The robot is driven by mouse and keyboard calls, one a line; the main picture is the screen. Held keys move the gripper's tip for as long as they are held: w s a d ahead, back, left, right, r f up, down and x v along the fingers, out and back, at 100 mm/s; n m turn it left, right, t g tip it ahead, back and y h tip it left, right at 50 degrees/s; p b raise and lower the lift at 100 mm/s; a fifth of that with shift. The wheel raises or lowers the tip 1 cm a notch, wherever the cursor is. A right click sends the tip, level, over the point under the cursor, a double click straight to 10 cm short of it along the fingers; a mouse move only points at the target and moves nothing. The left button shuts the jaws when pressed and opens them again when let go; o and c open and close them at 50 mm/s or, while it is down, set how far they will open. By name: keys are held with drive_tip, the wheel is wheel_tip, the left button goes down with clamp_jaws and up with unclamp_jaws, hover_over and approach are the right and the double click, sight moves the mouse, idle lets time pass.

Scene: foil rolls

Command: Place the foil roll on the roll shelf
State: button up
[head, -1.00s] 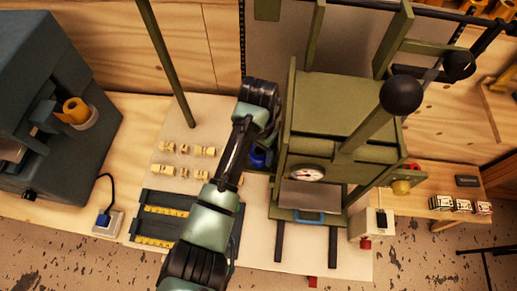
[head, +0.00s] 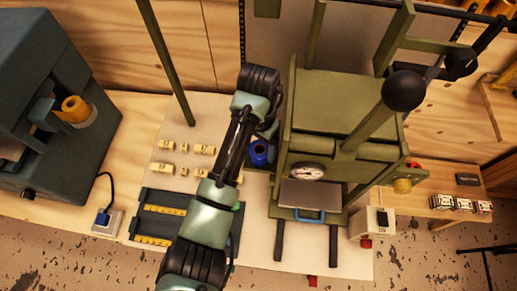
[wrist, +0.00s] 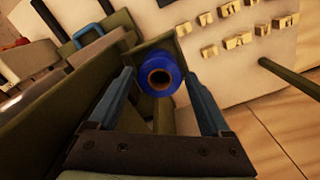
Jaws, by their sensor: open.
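The foil roll (wrist: 158,75) is blue with a brown hollow core and shows end-on between the fingers in the wrist view. In the head view it (head: 259,152) shows between my arm and the olive press. It appears to rest at an olive ledge (wrist: 165,45) on the press's side, which may be the roll shelf; the contact under it is hidden. My gripper (wrist: 158,82) is open, one blue-grey finger on each side of the roll with visible gaps. In the head view the fingers are hidden.
The olive press (head: 340,115) stands close beside the roll, with a black-knobbed lever (head: 403,84). Several cream type blocks (head: 185,147) and a dark rack with yellow strips (head: 165,210) lie left of my arm. A grey machine (head: 50,100) with an orange roll stands far left.

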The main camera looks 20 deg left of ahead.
sight(258, 150)
wheel_tip(258, 150, up, 10)
drive_tip(key=p, duration=0.2)
drive_tip(key=shift+p, duration=0.4)
drive_tip(key=shift+f, duration=0.2)
